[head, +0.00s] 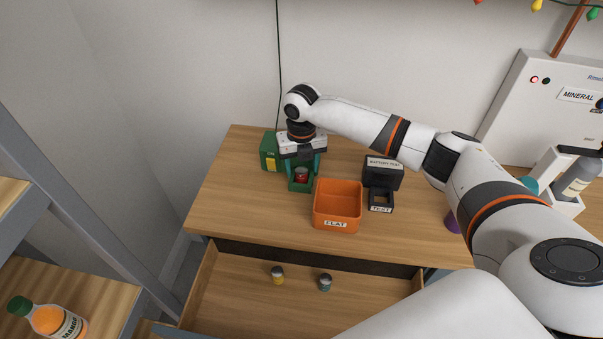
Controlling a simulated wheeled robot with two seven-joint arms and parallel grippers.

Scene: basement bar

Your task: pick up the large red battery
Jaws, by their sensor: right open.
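The large red battery (302,173) sits upright in a green holder (300,186) on the wooden counter, and mainly its top end and a bit of red side show. My right gripper (300,162) is open and points down right over it, with a finger to each side. Whether the fingers touch the battery cannot be told. My left gripper is not in view.
A green box (269,150) stands left of the holder. An orange bin marked FLAT (337,197) and a black battery tester (383,172) stand to the right.

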